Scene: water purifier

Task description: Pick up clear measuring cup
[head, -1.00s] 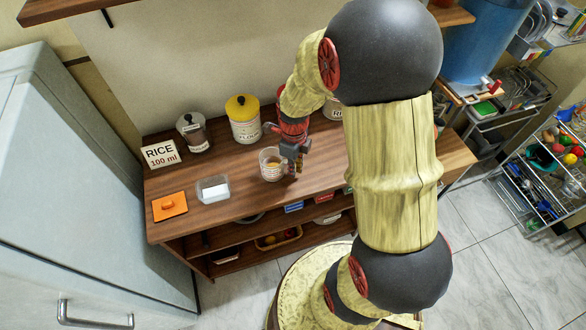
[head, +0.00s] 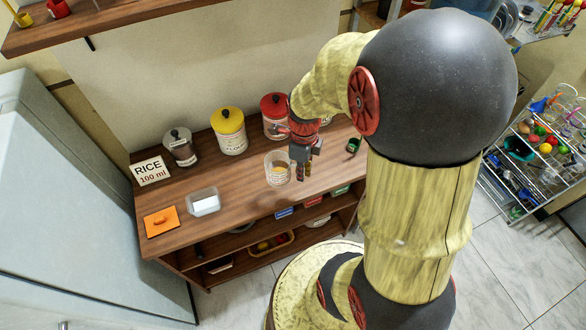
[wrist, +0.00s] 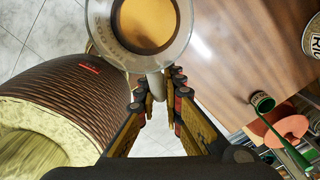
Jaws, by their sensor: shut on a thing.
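The clear measuring cup (head: 277,168) is at the worktop's front middle in the head view, with tan contents inside. In the wrist view the cup (wrist: 176,50) fills the top middle, and I look down into its round rim onto the tan contents. My gripper (head: 303,172) is at the cup's right side. In the wrist view my gripper (wrist: 160,85) has its fingers on both sides of the cup's short handle and is shut on it. The cup looks about upright. Whether its base clears the wood is hard to tell.
A clear tray (head: 203,202), an orange lid (head: 161,220) and a RICE 100 ml sign (head: 150,171) are left on the worktop (head: 235,188). Silver (head: 181,146), yellow (head: 229,131) and red (head: 273,115) canisters stand behind. A small green-black item (head: 353,146) lies to the right.

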